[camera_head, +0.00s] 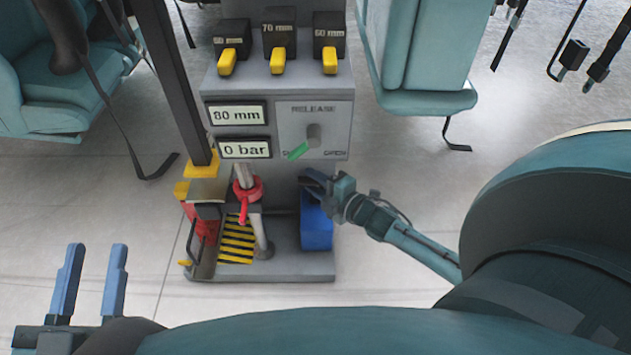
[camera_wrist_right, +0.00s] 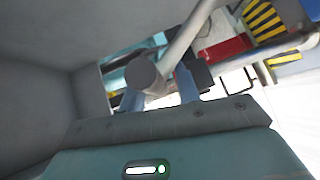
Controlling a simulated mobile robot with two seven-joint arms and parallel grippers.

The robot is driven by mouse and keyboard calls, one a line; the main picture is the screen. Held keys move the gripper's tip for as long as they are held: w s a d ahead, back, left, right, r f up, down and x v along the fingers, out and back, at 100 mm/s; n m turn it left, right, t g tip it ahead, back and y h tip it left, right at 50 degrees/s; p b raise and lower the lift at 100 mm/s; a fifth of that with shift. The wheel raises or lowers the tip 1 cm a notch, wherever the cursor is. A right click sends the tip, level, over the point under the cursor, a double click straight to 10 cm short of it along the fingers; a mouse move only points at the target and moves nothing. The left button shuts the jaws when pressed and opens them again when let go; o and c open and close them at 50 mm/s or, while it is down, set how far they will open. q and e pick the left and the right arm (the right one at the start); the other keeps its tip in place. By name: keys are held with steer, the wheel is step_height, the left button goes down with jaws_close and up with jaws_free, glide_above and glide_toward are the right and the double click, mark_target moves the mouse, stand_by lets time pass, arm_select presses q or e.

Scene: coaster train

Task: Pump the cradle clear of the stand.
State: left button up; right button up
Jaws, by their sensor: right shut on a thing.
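The grey machine (camera_head: 290,262) stands in the middle of the head view. A dark post (camera_head: 170,80) comes down to a yellow fitting (camera_head: 200,165) above a pale plate (camera_head: 207,190), which may be the cradle. Red parts (camera_head: 207,228), perhaps the stand, are below it; any gap is unclear. A grey rod (camera_head: 263,237) with a red collar (camera_head: 248,188) is beside them. My right gripper (camera_head: 312,183) is by the blue box (camera_head: 316,228). In the right wrist view it is shut on a grey round bar (camera_wrist_right: 145,73). My left gripper (camera_head: 90,280) is open and empty at lower left.
Displays read 80 mm (camera_head: 237,115) and 0 bar (camera_head: 245,148). The RELEASE knob (camera_head: 313,133) has a green pointer (camera_head: 298,151) angled lower left. Three dark blocks with yellow tabs (camera_head: 278,62) are above.

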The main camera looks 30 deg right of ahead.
steer(key=shift+d+r, duration=0.1)
steer(key=shift+r, duration=0.05)
jaws_close()
